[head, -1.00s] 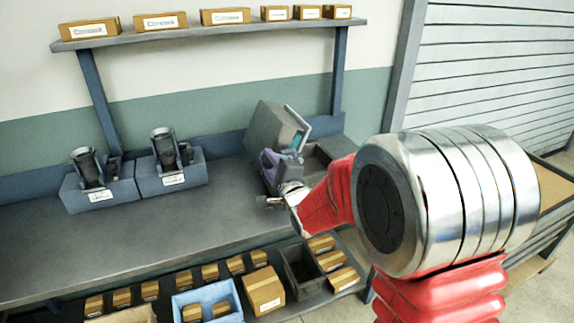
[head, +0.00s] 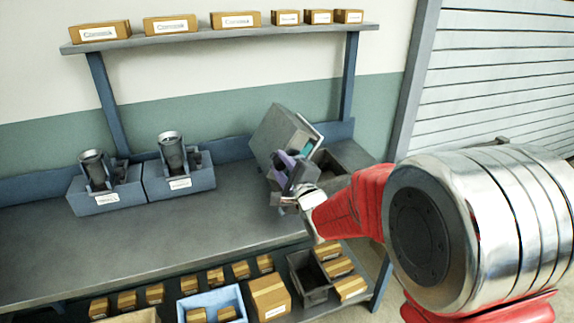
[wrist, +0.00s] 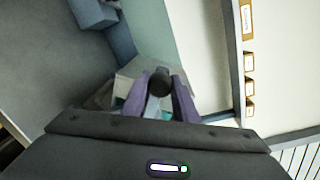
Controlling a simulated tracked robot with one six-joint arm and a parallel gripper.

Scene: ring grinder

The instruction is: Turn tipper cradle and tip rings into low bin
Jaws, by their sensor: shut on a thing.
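A grey box-shaped unit (head: 277,135), apparently the tipper cradle, stands tilted at the right end of the bench, with teal showing inside. An open grey bin with a dark inside (head: 355,157), likely the low bin, is just right of it. My gripper (head: 283,166), with purple fingers, is against the front of the tilted unit. In the wrist view, the purple fingers (wrist: 160,97) are closed around a dark round knob (wrist: 160,82), with the grey unit behind. I cannot see rings, and my gripper hides part of the unit's front.
Two blue-grey holders (head: 107,195) (head: 180,178) with dark cylinders stand on the left of the bench. A shelf (head: 225,36) with labelled cartons is above. Boxes and a blue crate (head: 212,302) sit below. The bench middle is clear.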

